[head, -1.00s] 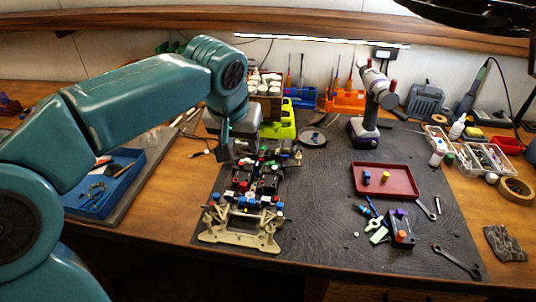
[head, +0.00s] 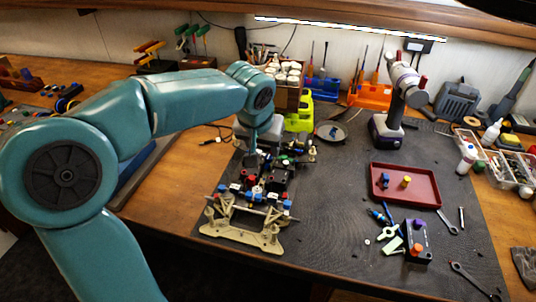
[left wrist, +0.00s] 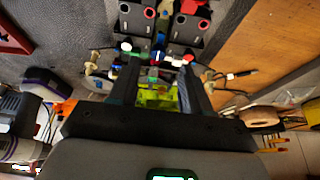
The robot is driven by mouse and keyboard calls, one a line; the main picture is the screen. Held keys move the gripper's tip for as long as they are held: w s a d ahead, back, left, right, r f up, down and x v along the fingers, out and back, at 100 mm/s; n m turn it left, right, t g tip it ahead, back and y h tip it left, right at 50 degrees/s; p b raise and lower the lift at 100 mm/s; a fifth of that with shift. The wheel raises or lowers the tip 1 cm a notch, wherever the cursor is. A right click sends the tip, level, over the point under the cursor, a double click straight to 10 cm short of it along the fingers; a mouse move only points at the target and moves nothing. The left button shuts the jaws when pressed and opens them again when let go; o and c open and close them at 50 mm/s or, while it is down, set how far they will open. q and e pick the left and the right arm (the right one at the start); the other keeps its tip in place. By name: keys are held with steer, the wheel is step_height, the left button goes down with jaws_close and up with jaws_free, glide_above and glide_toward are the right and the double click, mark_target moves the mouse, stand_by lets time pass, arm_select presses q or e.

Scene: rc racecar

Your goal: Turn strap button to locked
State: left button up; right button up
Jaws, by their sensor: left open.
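The RC car chassis (head: 258,195) lies on the dark mat, with a beige front bumper, black trays, and small red, blue, white and green parts. My left gripper (head: 251,158) points down at the rear part of the chassis, and my arm partly hides that area. In the left wrist view, the open left gripper (left wrist: 160,82) has its two fingers on either side of small green and blue parts, with a yellow-green patch (left wrist: 157,97) between them. I cannot tell which small part is the strap button, nor whether the fingers touch anything. My right gripper is not in view.
A red tray (head: 405,198) with small parts lies right of the chassis. Near it are a dark box with coloured buttons (head: 416,242) and wrenches (head: 448,222). A power drill (head: 392,115) stands behind. The mat between chassis and tray is mostly clear.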

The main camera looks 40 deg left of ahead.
mark_target(268, 157)
arm_select(q)
steer(key=x, duration=0.5)
steer(key=shift+w, duration=0.2)
jaws_close()
steer(key=shift+d, duration=0.1)
